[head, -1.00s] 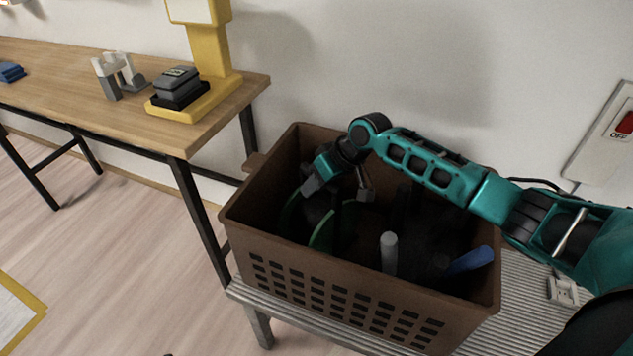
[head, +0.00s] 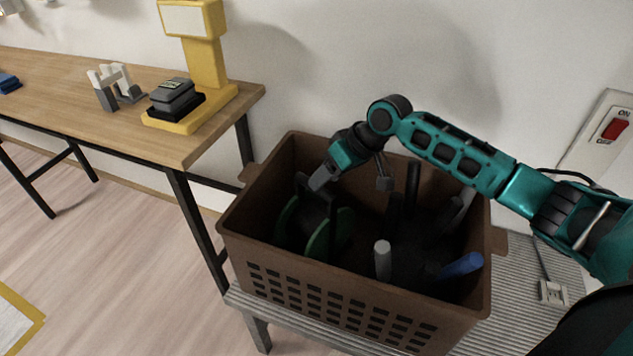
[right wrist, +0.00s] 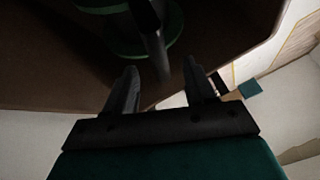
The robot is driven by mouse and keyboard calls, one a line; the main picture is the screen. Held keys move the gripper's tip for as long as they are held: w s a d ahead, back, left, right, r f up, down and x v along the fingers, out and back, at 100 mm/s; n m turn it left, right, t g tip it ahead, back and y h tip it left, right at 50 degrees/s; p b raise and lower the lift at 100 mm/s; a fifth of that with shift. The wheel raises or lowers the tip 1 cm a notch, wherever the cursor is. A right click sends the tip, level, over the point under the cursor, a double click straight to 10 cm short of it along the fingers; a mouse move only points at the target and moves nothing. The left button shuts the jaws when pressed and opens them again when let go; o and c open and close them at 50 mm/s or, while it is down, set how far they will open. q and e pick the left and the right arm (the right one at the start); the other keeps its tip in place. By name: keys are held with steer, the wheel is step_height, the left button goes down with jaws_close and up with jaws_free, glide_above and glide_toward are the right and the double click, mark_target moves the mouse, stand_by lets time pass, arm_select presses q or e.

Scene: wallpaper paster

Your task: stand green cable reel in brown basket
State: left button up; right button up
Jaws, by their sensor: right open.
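The green cable reel (head: 318,242) is inside the brown basket (head: 345,290), in its left part. Its two green discs stand on edge, with a black frame and handle at the top. My right gripper (head: 353,181) is open and empty above the reel, one finger close to the handle; I cannot tell whether they touch. In the right wrist view the open fingers (right wrist: 160,72) point at the reel's black handle, with a green rim (right wrist: 132,52) beyond. The reel's underside is hidden by the basket wall. My left gripper is not in view.
The basket's right part holds dark items with a grey handle (head: 383,260) and a blue handle (head: 461,265). The basket stands on a ribbed grey bench (head: 525,285) against the wall. A wooden table (head: 120,125) with a yellow device (head: 205,65) is at left.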

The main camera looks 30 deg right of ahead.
steer(key=v, duration=0.4)
steer(key=shift+s+r+p, duration=0.1)
steer(key=shift+r+p, duration=0.1)
steer(key=shift+p, duration=0.15)
steer(key=shift+s, duration=0.1)
